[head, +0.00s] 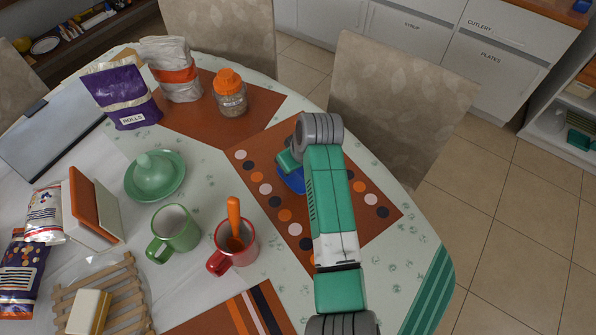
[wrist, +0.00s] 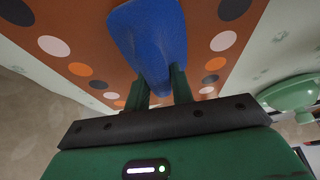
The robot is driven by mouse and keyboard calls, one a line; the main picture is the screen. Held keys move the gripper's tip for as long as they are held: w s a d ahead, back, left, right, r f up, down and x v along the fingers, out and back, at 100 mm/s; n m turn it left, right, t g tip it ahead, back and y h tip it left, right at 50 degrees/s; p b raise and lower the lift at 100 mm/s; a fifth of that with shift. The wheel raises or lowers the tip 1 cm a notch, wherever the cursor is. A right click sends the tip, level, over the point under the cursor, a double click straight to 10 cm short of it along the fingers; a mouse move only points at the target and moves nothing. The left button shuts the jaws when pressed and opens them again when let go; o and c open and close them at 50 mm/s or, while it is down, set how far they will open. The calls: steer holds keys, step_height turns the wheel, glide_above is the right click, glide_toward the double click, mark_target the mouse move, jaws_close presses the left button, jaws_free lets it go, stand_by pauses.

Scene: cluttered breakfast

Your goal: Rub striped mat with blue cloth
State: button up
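The blue cloth (wrist: 148,38) is pinched between the fingers of my gripper (wrist: 160,88) in the wrist view. In the head view only part of the blue cloth (head: 294,183) shows beside my arm, over the dotted brown mat; I cannot tell whether it touches the mat. My gripper's fingertips are hidden there behind my arm. A brown-orange mat with dark and pale stripes (head: 240,313) lies at the bottom edge, partly cut off, left of my arm. A green striped mat (head: 431,290) lies at the right table edge.
The dotted mat (head: 376,226) lies under my arm. A red mug (head: 237,259) with an orange-handled utensil and a green mug (head: 174,238) stand left of my arm, near the brown-orange striped mat. An orange-lidded jar (head: 230,95) and a chair (head: 395,95) are farther back.

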jaws_close()
steer(key=shift+r+p, duration=2.5)
steer(key=shift+p, duration=0.1)
